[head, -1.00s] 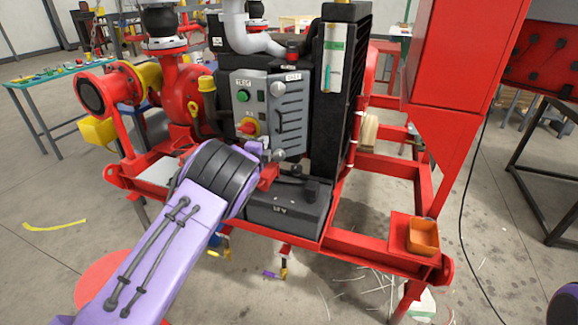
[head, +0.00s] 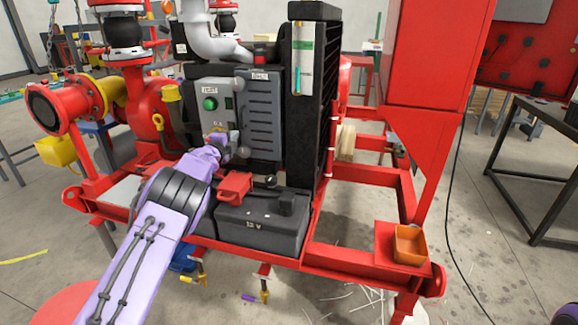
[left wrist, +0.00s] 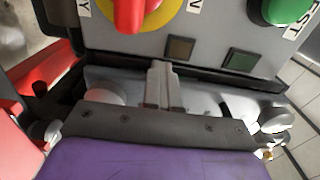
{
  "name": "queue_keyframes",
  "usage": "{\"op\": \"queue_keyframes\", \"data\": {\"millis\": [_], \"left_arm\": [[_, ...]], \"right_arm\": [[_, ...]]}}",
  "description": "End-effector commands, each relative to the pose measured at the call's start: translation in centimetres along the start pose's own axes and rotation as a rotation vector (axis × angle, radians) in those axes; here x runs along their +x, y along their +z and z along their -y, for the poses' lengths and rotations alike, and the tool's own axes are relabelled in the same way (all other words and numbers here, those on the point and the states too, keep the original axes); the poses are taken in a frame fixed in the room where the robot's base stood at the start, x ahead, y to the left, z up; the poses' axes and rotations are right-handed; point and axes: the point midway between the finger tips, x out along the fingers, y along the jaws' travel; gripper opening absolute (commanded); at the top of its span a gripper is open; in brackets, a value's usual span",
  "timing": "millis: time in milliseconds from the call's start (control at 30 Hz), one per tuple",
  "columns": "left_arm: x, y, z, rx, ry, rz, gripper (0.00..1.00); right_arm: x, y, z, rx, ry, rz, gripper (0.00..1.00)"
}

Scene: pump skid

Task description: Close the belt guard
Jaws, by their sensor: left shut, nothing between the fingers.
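The belt guard (head: 262,122) is a grey louvred cover with a label at its top, just right of the control panel in the head view. It looks nearly flush, but I cannot tell whether it is fully shut. My left gripper (head: 226,142) is in front of the control panel's lower right, near the guard's left edge; contact cannot be told. In the left wrist view its fingers (left wrist: 163,85) are together and empty, below the panel. The arm hides the panel's lower part.
The control panel (head: 212,95) carries a green button (head: 210,103); a red-and-yellow knob (left wrist: 138,12) shows in the left wrist view. A black battery (head: 262,222) with a red part (head: 235,186) sits below. A black radiator (head: 305,100) stands right. An orange tray (head: 409,245) is on the frame.

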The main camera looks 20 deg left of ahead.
Motion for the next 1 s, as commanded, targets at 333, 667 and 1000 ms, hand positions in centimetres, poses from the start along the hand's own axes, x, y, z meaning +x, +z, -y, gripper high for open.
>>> {"op": "queue_keyframes", "data": {"millis": [333,667,1000], "left_arm": [[-0.5,1.9,-0.1,0.0,0.001,0.021,0.0],[-0.5,1.9,0.0,0.0,0.0,0.021,0.0],[-1.7,-1.0,-0.2,-0.001,0.001,-0.011,0.0]], "right_arm": [[0.2,0.1,0.0,0.0,0.0,0.0,0.0],[0.2,0.1,0.0,0.0,0.0,0.0,0.0],[0.8,0.3,0.1,0.0,0.0,0.0,0.0]]}}
